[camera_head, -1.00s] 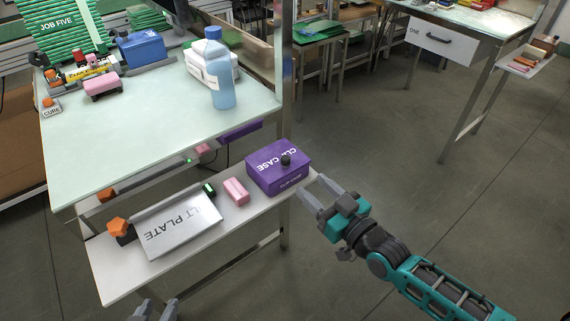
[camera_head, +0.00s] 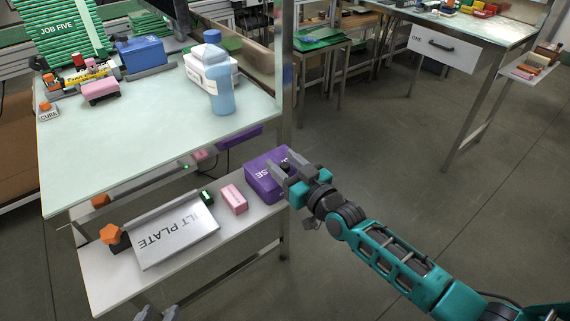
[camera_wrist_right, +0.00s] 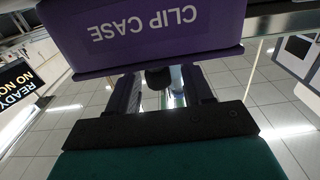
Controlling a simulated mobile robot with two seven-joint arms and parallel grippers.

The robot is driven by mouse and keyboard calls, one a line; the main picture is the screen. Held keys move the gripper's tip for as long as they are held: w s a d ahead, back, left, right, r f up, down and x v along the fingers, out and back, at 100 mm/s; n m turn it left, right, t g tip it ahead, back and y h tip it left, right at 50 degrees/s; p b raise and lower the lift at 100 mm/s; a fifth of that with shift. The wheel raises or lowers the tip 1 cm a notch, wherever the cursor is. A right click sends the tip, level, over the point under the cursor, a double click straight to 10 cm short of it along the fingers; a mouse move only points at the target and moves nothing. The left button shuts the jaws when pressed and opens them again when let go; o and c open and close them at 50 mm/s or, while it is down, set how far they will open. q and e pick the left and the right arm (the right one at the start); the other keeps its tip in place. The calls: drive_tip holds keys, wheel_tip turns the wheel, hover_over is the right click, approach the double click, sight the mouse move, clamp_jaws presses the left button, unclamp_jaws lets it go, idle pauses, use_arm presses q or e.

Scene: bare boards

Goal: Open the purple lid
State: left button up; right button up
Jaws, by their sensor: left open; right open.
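The purple clip case (camera_head: 259,186) stands on the lower shelf, its lid (camera_head: 262,160) on top with a dark knob (camera_head: 285,166). My right gripper (camera_head: 284,170) is at the lid from the right, open, its fingers on either side of the knob. In the right wrist view the case (camera_wrist_right: 150,25) appears upside down. The knob (camera_wrist_right: 158,78) shows between the open fingers (camera_wrist_right: 163,88), with a gap beside it; contact cannot be told. The lid looks seated on the case. My left gripper (camera_head: 156,314) is only partly in view at the bottom edge, away from the case, open.
On the shelf (camera_head: 100,285), a pink block (camera_head: 233,199) and a tilted grey plate (camera_head: 178,236) lie left of the case. A metal post (camera_head: 286,80) rises behind the case.

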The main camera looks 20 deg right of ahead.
clamp_jaws()
idle(0.5)
